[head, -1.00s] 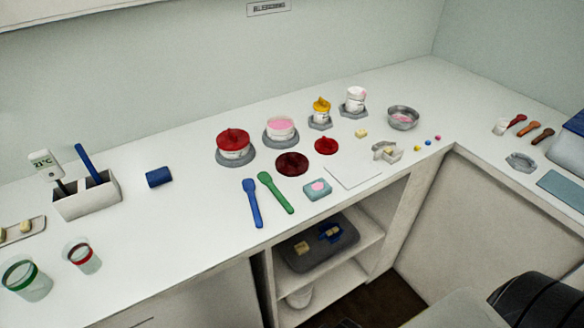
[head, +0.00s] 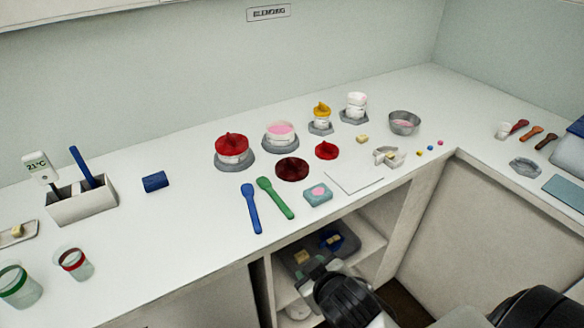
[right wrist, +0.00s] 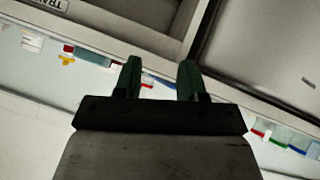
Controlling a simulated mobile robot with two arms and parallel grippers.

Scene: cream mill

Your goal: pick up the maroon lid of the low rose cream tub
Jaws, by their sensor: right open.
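The maroon lid (head: 292,169) lies flat on the white counter, in front of the low tub of pink rose cream (head: 281,133). That tub stands uncovered in a grey holder. A brighter red lid (head: 326,150) lies just right of the maroon one. My right gripper (right wrist: 160,78) is open in the right wrist view, with nothing between its two dark green fingers. In the head view my right arm shows low in the picture, in front of the shelf opening, well apart from the lid. My left gripper is not in view.
A red-lidded tub (head: 232,148) stands left of the rose tub. Blue (head: 251,209) and green (head: 275,198) spatulas and a teal block (head: 318,193) lie in front of the lid. A white sheet (head: 354,180) lies to the right.

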